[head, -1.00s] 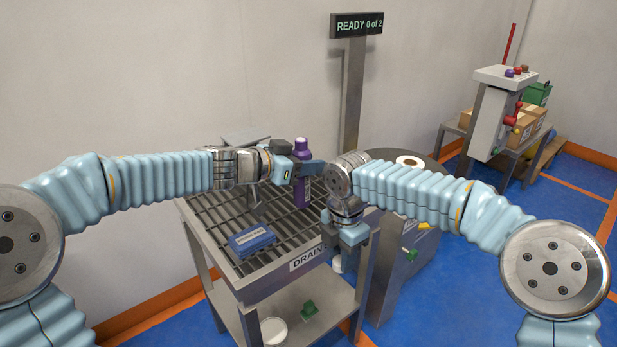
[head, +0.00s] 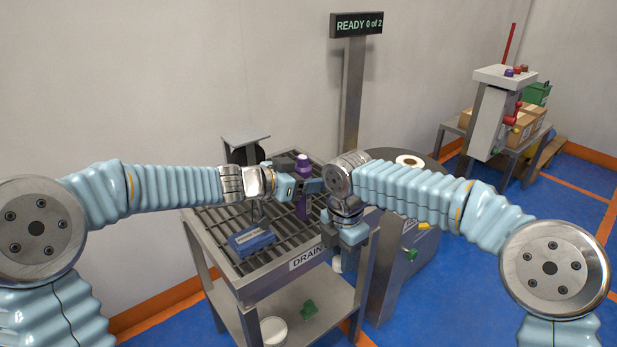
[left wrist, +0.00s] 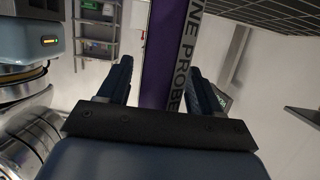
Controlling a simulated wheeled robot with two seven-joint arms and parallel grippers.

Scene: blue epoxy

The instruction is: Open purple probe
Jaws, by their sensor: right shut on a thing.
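The purple probe (head: 303,207) is an upright purple bottle with a purple cap, at the rack's far right side in the head view.
A blue box (head: 252,243) lies on the slatted drain rack (head: 225,222). A sign reading READY 0 of 2 (head: 357,25) stands behind. A grey round-topped stand (head: 428,170) is to the right. A white tub (head: 274,331) and a green piece (head: 309,312) sit on the lower shelf.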

